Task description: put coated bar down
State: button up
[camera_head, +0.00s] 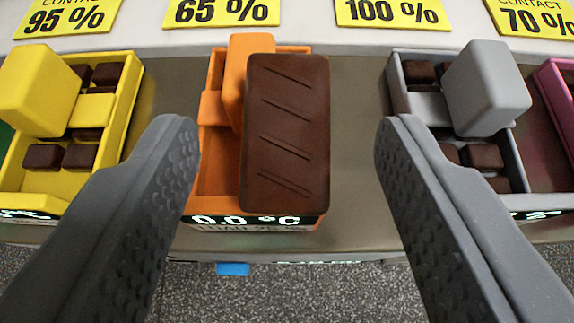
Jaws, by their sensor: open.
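The coated bar (287,135) is a brown block with slanted lines on its top face, in the middle of the view. It appears over the right part of an orange tray (212,185); whether it rests on the tray or is above it I cannot tell. An orange upright block (243,60) of the tray is partly hidden behind the bar. My gripper (285,140) is open, with one grey textured finger on each side of the bar and a visible gap to both. The bar hides much of the tray's inside.
A yellow tray (122,135) on the left and a grey tray (400,98) on the right hold small brown pieces. A pink tray (552,90) shows at the right edge. Yellow percent signs line the back. Bare counter (355,190) lies between the orange and grey trays.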

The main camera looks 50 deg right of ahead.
jog(key=v, duration=0.9)
jog(key=shift+s+a+r, duration=0.2)
jog(key=shift+a, duration=0.05)
jog(key=shift+r, duration=0.1)
